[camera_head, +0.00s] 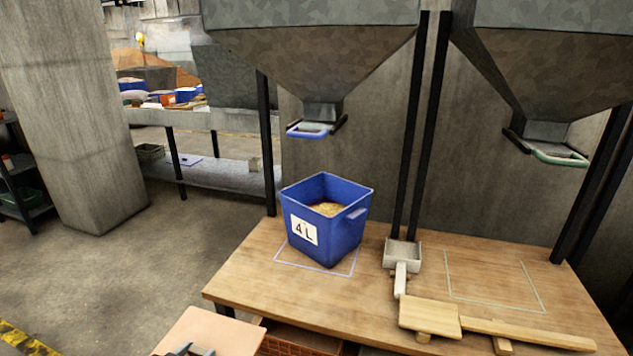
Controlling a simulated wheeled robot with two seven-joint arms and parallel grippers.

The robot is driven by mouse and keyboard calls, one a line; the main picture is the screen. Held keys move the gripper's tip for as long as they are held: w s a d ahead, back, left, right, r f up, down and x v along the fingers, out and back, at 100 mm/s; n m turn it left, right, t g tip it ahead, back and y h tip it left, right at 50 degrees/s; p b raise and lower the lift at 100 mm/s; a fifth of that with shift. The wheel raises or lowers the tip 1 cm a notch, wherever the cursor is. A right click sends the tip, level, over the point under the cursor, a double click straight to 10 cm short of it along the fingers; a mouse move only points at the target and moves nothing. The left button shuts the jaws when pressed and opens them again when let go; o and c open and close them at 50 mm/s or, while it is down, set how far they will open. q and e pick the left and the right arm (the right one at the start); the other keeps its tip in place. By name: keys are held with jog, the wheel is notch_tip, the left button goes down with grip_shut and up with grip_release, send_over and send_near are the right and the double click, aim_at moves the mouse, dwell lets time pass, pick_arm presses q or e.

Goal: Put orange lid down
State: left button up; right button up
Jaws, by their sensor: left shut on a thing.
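The orange lid (208,333) is a flat, pale orange panel at the bottom edge of the head view, left of the table's front corner. My left gripper (188,350) shows only in small part at the bottom edge. It is shut on the orange lid, and the grip itself is mostly cut off by the frame. The lid's near side is also out of frame. I cannot tell whether the lid touches anything below it. My right gripper is not in view.
A blue 4 L bin (326,222) with grain stands on the wooden table (250,285) in a blue outline. A scoop (402,262) and wooden tools (430,317) lie to its right. A green outline (492,281) is empty. A reddish crate (290,342) is below the front edge.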

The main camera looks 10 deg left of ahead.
pick_arm(q)
jog(key=w+d+r+n+y, duration=0.2)
jog(key=w+d+r, duration=0.2)
jog(key=w+r, duration=0.6)
pick_arm(e)
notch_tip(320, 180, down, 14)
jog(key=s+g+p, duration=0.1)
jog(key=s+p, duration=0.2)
jog(key=p, duration=0.7)
pick_arm(q)
jog(key=d+r+p, duration=0.2)
jog(key=r+p, duration=0.2)
jog(key=r, duration=1.2)
jog(key=d+r+p, duration=0.2)
jog(key=r+p, duration=0.2)
jog(key=r, duration=1.2)
jog(key=shift+s+d+r, duration=0.3)
jog(key=shift+s+d, duration=0.05)
jog(key=shift+d, duration=0.05)
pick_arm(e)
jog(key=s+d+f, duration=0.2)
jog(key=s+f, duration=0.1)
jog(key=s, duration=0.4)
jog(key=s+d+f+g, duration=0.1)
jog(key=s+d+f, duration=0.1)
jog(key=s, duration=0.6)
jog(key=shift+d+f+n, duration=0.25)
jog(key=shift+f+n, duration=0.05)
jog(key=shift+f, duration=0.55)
